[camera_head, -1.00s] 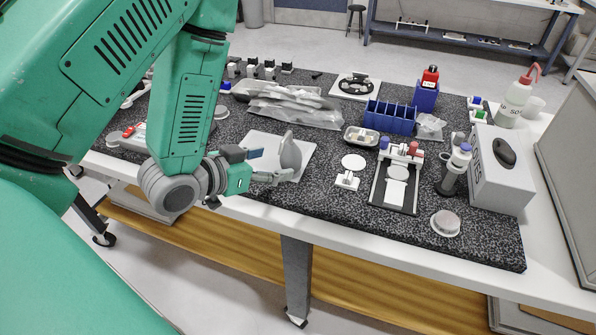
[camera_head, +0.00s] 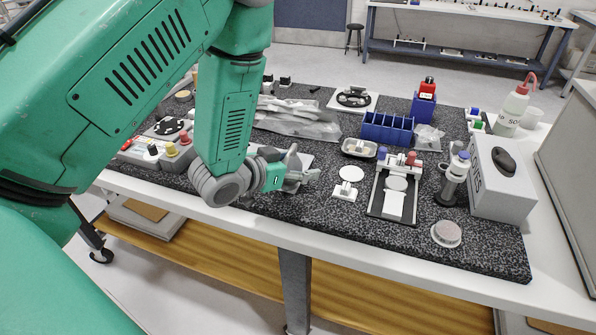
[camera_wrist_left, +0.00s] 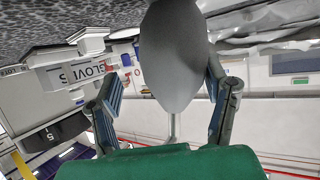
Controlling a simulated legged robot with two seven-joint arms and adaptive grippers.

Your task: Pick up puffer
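The puffer, a smooth grey teardrop-shaped bulb (camera_head: 292,157), stands on a white pad (camera_head: 306,160) near the table's front edge. Its lower part is hidden behind my left gripper (camera_head: 302,178) in the head view. In the left wrist view the puffer (camera_wrist_left: 173,55) fills the space between the fingers of my left gripper (camera_wrist_left: 165,78). The fingers are spread, with a clear gap between the puffer and the left-hand finger. The right-hand finger is very close to the puffer's edge; I cannot tell if it touches. My right gripper is not in view.
Clear plastic bags (camera_head: 297,122) lie behind the puffer. A white fixture (camera_head: 346,188) stands to the right, then a dark tray with a white device (camera_head: 394,190). A blue divided bin (camera_head: 387,129) and a gloves box (camera_head: 500,183) stand farther right.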

